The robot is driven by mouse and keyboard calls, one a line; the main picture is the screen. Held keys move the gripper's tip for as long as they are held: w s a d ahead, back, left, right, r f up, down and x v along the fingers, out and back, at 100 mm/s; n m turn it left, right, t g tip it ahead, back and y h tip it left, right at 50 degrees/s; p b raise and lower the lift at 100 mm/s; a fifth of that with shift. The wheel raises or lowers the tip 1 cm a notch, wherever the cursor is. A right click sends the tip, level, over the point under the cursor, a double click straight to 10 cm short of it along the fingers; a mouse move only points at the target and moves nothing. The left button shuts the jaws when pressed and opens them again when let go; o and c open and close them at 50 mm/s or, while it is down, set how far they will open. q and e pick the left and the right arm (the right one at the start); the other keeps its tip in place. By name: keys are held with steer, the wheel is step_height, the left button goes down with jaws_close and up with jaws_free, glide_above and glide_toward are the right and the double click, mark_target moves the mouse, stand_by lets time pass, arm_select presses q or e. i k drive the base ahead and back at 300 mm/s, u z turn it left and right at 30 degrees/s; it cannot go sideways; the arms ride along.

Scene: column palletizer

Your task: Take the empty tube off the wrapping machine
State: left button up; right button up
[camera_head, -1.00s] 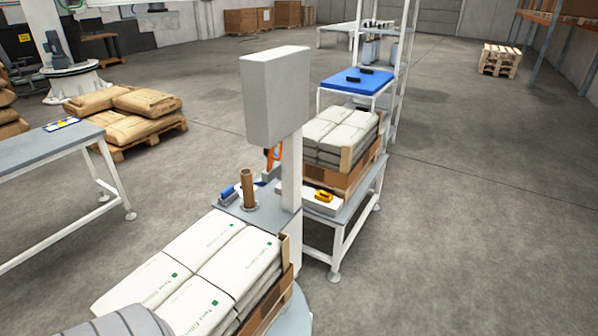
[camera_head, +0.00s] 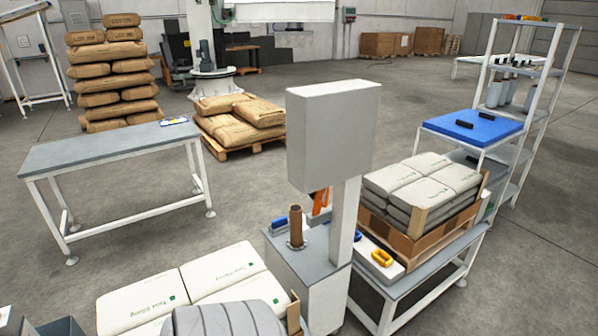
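The empty tube (camera_head: 296,226) is a brown cardboard core standing upright on a round base on top of the wrapping machine (camera_head: 315,262). The machine's white column and large grey box (camera_head: 331,135) rise just right of the tube. No gripper shows in the head view. A grey ribbed rounded shape at the bottom edge seems to be part of my own arm; its gripper is not visible.
White bags (camera_head: 225,272) are stacked in front of the machine. A table (camera_head: 110,148) stands left. Right of the machine, a bench (camera_head: 425,262) bears a crate of white bags (camera_head: 418,190). A blue-topped table (camera_head: 473,127) and shelf (camera_head: 530,95) stand behind. Floor between is clear.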

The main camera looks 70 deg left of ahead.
mark_target(297, 211)
steer(key=u, duration=0.6)
steer(key=i, duration=1)
steer(key=u, duration=0.8)
